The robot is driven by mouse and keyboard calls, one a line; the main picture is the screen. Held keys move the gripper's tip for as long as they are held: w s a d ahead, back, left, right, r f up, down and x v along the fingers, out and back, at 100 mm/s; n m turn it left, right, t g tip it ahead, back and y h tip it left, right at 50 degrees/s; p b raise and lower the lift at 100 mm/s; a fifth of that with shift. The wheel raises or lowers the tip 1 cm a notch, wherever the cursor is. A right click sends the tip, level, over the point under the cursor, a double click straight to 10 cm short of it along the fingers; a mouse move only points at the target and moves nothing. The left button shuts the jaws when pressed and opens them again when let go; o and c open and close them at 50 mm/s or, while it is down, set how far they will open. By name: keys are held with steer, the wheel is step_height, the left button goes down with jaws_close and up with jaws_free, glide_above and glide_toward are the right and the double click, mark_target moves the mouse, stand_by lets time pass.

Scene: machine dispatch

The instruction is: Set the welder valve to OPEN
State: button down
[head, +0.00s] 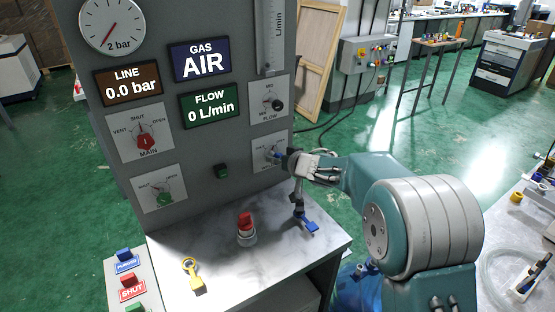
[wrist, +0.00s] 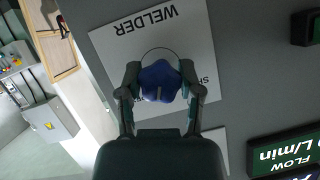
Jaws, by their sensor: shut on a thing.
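The welder valve is a blue lobed knob (wrist: 160,82) on a white plate (wrist: 108,45) marked WELDER, upside down in the wrist view. My gripper (wrist: 160,88) has one finger on each side of the knob and is shut on it. In the head view my gripper (head: 286,159) reaches the panel's lower right plate, and the blue knob (head: 275,155) is mostly hidden by it. Part of a SHUT label shows beside the right finger in the wrist view. The OPEN label is hidden there, and I cannot tell where the knob points.
The grey panel (head: 215,135) also bears a red MAIN knob (head: 144,141), a green knob (head: 164,199) and a black FLOW knob (head: 276,104). The displays read LINE 0.0 bar and FLOW 0 L/min. A red-topped fixture (head: 246,229), yellow tag (head: 192,272) and blue tag (head: 309,225) are at the worktop.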

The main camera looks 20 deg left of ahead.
steer(key=shift+f+m+g+y, duration=0.1)
steer(key=shift+m+g+y, duration=0.55)
steer(key=shift+m, duration=0.85)
steer(key=shift+d, duration=0.1)
steer(key=shift+c, duration=1.3)
jaws_free()
steer(key=shift+w, duration=0.1)
steer(key=v, duration=1.1)
steer(key=shift+s+d, duration=0.2)
steer(key=shift+d, duration=0.15)
